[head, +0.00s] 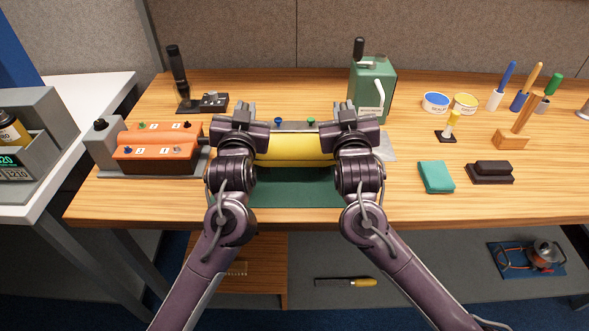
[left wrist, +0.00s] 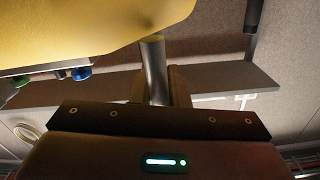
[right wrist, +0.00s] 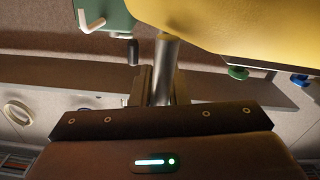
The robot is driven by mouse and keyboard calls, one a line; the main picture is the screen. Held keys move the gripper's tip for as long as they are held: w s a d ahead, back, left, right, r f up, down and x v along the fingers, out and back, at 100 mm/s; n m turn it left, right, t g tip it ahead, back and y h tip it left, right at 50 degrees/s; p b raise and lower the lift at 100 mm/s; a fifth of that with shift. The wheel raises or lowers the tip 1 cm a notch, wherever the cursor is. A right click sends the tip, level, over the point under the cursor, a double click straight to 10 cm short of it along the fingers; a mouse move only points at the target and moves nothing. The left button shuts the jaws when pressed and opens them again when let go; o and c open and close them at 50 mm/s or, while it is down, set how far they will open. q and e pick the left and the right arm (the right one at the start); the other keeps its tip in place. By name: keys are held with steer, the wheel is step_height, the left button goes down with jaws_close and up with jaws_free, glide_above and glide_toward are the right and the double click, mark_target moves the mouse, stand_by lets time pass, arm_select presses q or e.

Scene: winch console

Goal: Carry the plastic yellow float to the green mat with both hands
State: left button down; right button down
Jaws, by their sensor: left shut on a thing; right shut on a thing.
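The yellow float (head: 295,148) is held level between my two grippers, above the table over the green mat (head: 297,190). My left gripper (head: 240,118) is shut on a metal bar at the float's left end; the yellow body and the bar show in the left wrist view (left wrist: 90,25). My right gripper (head: 352,118) is shut on a similar bar at the right end, seen with the float in the right wrist view (right wrist: 230,25). The arms hide parts of the mat and the float's ends. I cannot tell the exact gap between float and mat.
An orange box with knobs (head: 155,148) stands to the left. A green machine with a handle (head: 372,90) is behind my right gripper. A grey panel with blue and green knobs (head: 295,126) sits behind the float. A teal sponge (head: 436,176) and dark block (head: 490,172) lie right.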

arm_select(q)
steer(key=shift+f+b, duration=0.5)
steer(key=shift+f, duration=0.1)
arm_select(e)
steer(key=shift+f, duration=0.6)
arm_select(q)
steer(key=c, duration=1.4)
jaws_free()
arm_select(e)
steer(key=c, duration=1.4)
jaws_free()
arm_select(q)
steer(key=shift+s, duration=0.1)
arm_select(e)
steer(key=shift+s, duration=0.2)
arm_select(q)
steer(key=s, duration=1.2)
arm_select(e)
steer(key=s, duration=1.1)
steer(key=shift+s, duration=0.4)
